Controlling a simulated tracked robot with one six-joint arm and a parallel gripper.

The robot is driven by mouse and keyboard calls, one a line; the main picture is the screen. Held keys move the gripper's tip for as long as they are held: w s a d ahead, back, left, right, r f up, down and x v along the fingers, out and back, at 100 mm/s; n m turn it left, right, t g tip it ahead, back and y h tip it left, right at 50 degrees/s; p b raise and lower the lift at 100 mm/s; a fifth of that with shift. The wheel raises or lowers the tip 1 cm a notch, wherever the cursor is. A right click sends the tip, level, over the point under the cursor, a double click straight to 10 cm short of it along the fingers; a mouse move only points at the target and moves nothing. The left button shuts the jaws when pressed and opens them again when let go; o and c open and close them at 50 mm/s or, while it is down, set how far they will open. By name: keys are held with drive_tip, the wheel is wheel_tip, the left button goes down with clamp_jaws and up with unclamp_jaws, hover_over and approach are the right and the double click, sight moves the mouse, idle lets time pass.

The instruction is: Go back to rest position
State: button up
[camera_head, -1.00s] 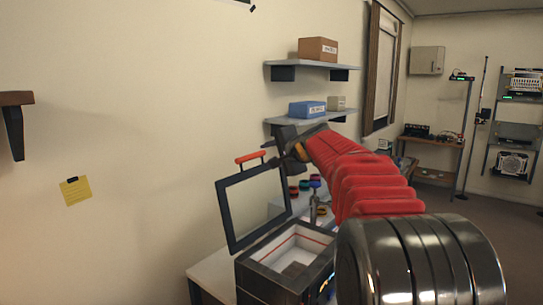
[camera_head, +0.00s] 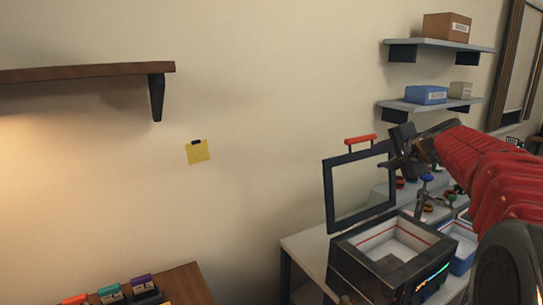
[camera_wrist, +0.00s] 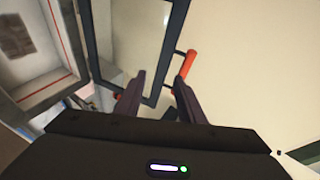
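My gripper (camera_head: 403,150) is raised at the right of the head view, at the end of my red-sleeved arm. In the wrist view its two dark fingers (camera_wrist: 160,78) stand apart with nothing held between them. In the head view the gripper overlaps the upper right of the open, dark-framed lid (camera_head: 328,195), near its red handle (camera_head: 361,139). The handle also shows beyond the right finger in the wrist view (camera_wrist: 189,63). I cannot tell how far apart gripper and lid are.
The box stands on a pale bench (camera_head: 304,246). Coloured small parts and a blue tray (camera_head: 462,262) lie beside it, partly behind my arm. Wall shelves (camera_head: 440,44) hold boxes. A wooden table (camera_head: 190,285) with coloured cases is at lower left.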

drive_tip(key=s+a+f+n+g, duration=0.3)
drive_tip(key=s+a+f, duration=0.1)
drive_tip(key=s+f, duration=0.35)
drive_tip(key=s+a+f+n+g, duration=0.3)
drive_tip(key=s+a+f, duration=0.25)
drive_tip(key=s, duration=0.35)
drive_tip(key=s+a+f+n, duration=0.2)
drive_tip(key=s+a, duration=0.1)
drive_tip(key=s, duration=0.5)
drive_tip(key=s+a+f+n+g+h, duration=0.1)
drive_tip(key=s+a+f+n, duration=0.2)
drive_tip(key=s, duration=0.6)
drive_tip(key=s+a+f+n, duration=0.2)
drive_tip(key=s+a, duration=0.1)
drive_tip(key=s, duration=0.6)
drive_tip(key=shift+f+n+h, duration=0.25)
drive_tip(key=shift+n+h, duration=0.05)
drive_tip(key=shift+n, duration=0.1)
drive_tip(key=shift+a, duration=0.1)
drive_tip(key=shift+c, duration=0.5)
